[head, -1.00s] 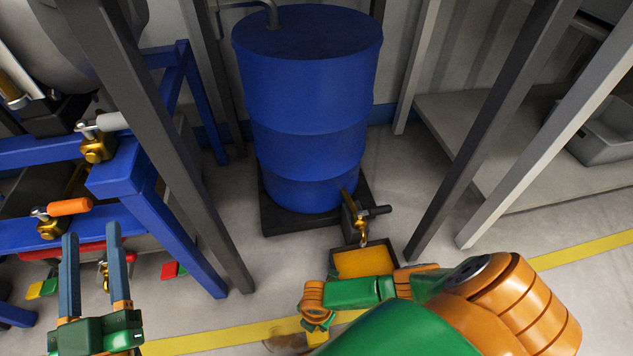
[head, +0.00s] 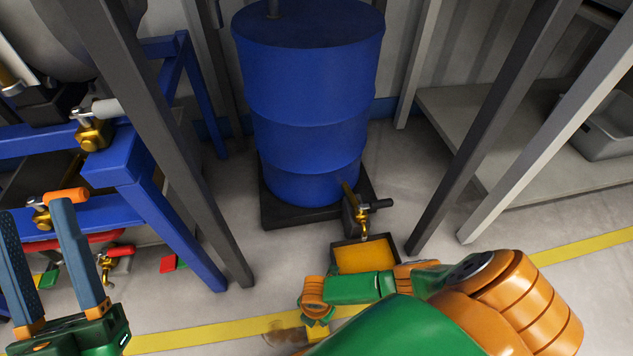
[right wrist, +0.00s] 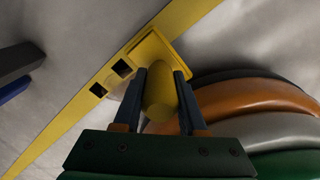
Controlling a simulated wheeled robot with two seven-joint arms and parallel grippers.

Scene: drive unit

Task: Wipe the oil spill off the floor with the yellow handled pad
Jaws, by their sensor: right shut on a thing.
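The yellow handled pad (right wrist: 158,52) is in my right gripper (right wrist: 161,76). In the right wrist view its fingers are on both sides of the pad's rounded handle. The pad lies at or just above the floor; I cannot tell whether it touches. A small yellow part of the pad (head: 317,332) shows in the head view below my right wrist; my arm hides the rest. The brownish oil spill (head: 286,336) lies across the yellow floor line, just left of the pad and partly hidden by my arm. My left gripper (head: 34,212) is open and empty at the lower left.
A blue drum (head: 308,110) stands on a dark base with a tap over a tray of yellow-orange content (head: 364,258). Dark posts (head: 470,150) flank it. A blue frame (head: 150,190) with valves stands at left. Open floor lies along the yellow line (head: 200,336).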

